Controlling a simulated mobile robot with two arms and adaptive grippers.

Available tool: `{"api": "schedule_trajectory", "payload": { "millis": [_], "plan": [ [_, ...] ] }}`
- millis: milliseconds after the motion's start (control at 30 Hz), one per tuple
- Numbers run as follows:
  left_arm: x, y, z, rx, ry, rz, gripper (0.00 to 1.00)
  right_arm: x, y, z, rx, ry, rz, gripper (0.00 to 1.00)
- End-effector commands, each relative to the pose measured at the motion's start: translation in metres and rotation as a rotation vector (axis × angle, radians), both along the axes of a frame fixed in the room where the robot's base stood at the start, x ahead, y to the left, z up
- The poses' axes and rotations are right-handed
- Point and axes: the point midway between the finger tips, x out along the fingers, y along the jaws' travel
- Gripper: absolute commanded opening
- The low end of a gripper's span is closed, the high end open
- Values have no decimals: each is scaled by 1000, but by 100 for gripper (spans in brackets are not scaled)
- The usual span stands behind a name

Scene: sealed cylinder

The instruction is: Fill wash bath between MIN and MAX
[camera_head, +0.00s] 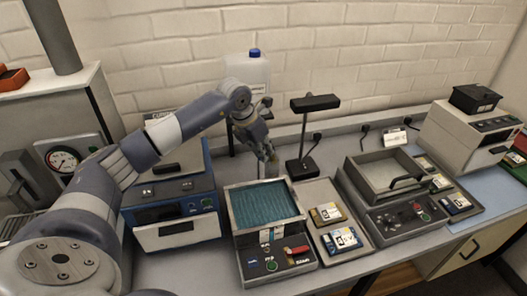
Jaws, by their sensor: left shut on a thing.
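The wash bath (228,206) is a grey open-topped unit at the centre, with rippled teal liquid (262,204) inside. A pale label sits on its front wall, but I cannot read MIN or MAX marks there. Its front panel has a green button and a red switch (297,250). My left gripper (269,155) points down just behind the bath's back edge. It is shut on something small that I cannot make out. A whitish jug with a blue cap (255,67) stands behind my left arm, which hides part of it. My right gripper is not in view.
A blue box unit (178,213) stands left of the bath. A tray with small labelled packs (341,239) and a dark lamp-like stand (314,103) are to its right. Beyond are a lidded unit (406,216) and a white machine (466,138). A brick wall closes the back.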

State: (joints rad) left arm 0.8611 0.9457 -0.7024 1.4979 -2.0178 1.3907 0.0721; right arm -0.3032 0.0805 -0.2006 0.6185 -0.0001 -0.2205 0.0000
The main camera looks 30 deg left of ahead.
Motion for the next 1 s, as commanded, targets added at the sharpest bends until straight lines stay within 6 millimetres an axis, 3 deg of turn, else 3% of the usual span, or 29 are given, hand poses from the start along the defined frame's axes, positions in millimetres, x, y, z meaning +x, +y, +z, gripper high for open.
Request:
{"api": "schedule_trajectory", "payload": {
  "millis": [400,1000],
  "plan": [
    [5,10,0,-2,-5,-258,0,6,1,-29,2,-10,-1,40],
    [10,16,2,0,-5,-462,0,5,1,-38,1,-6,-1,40]
  ]
}}
